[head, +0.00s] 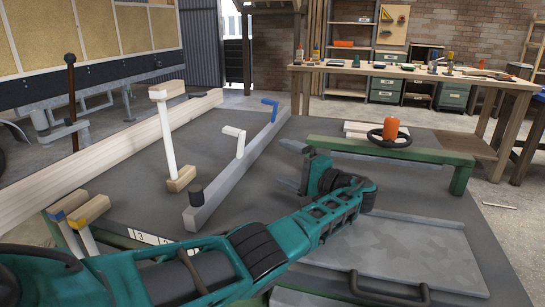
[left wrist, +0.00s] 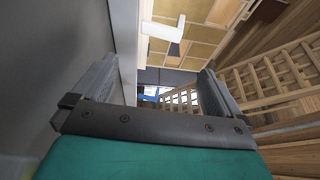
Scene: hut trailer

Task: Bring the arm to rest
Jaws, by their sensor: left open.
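My left arm (head: 290,245) is teal and black and comes in from the lower left of the head view, stretched out over the dark grey table. Its gripper (head: 287,165) is open and points left, with nothing visible between its fingers. In the left wrist view the two grey fingers (left wrist: 155,92) stand wide apart with empty space between them. My right gripper is not in view.
A grey beam (head: 222,172) with a white handle (head: 234,138) and a blue handle (head: 271,105) lies left of the gripper. Behind it is a green rail (head: 350,146) with a black ring (head: 389,138) and orange knob (head: 391,127). A grey panel (head: 410,250) lies right.

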